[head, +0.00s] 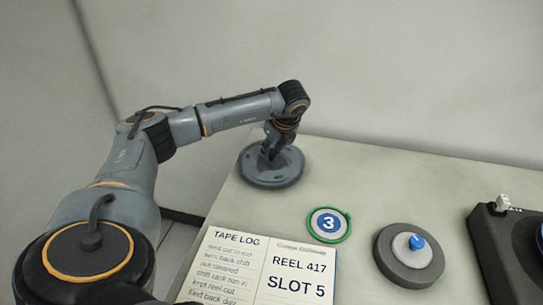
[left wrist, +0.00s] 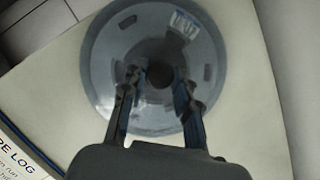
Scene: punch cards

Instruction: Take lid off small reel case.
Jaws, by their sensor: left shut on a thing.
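The round grey-blue reel case (head: 272,183) stands near the table's back left edge. Its lid (left wrist: 110,60) fills the middle of the left wrist view, with a pale label near the rim and a dark knob (left wrist: 160,75) at the centre. My left gripper (head: 271,151) points down over the lid's middle. In the left wrist view its fingers (left wrist: 160,88) are on both sides of the knob, shut on it. The knob is mostly hidden in the head view. I cannot tell whether the lid is raised from the case. My right gripper is not in view.
A green-rimmed disc marked 3 (head: 329,224) lies right of the case. A dark grey round piece with a blue knob (head: 409,254) is farther right, beside a black device (head: 500,250). An open tape log (head: 265,262) lies in front. The table's back middle is clear.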

